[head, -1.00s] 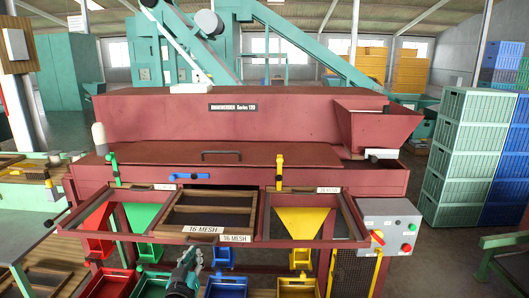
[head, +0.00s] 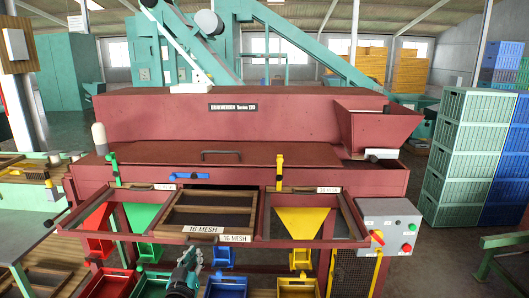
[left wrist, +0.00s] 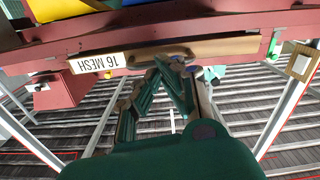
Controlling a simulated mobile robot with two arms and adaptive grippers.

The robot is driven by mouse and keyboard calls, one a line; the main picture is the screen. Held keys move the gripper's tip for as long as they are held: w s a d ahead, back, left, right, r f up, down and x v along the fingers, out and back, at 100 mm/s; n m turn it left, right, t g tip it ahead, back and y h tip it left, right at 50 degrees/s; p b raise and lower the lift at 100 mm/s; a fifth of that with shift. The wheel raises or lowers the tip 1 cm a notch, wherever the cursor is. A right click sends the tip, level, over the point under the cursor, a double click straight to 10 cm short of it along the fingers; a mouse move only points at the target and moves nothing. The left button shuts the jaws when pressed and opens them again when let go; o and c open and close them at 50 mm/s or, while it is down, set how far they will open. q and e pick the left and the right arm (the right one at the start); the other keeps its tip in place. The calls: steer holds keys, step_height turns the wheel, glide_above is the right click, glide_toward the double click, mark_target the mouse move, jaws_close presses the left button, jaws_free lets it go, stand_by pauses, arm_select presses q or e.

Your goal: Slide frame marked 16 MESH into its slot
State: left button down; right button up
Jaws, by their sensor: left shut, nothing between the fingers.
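The wooden frame marked 16 MESH (head: 213,208) lies in the middle left bay of the red machine's front, its label at its front edge. My left gripper (head: 190,252) is shut and empty, below and in front of the frame's front edge. In the left wrist view its closed fingertips (left wrist: 172,64) are close to the frame's wooden front bar (left wrist: 215,47); I cannot tell whether they touch. My right gripper is not in view.
A green chute (head: 141,216) is left of the frame and a yellow chute (head: 303,221) right of it. Blue (head: 226,287) and yellow (head: 298,288) bins stand below. A grey control box (head: 388,227) is at the right. Crates are stacked far right.

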mark_target(199, 244)
arm_select(q)
steer(key=w+b, duration=0.5)
steer(key=w, duration=0.1)
steer(key=shift+w+d+f, duration=0.1)
steer(key=shift+w+f, duration=0.05)
steer(key=shift+w+b, duration=0.6)
steer(key=shift+w, duration=0.1)
steer(key=shift+r, duration=0.25)
steer(key=shift+w, duration=0.1)
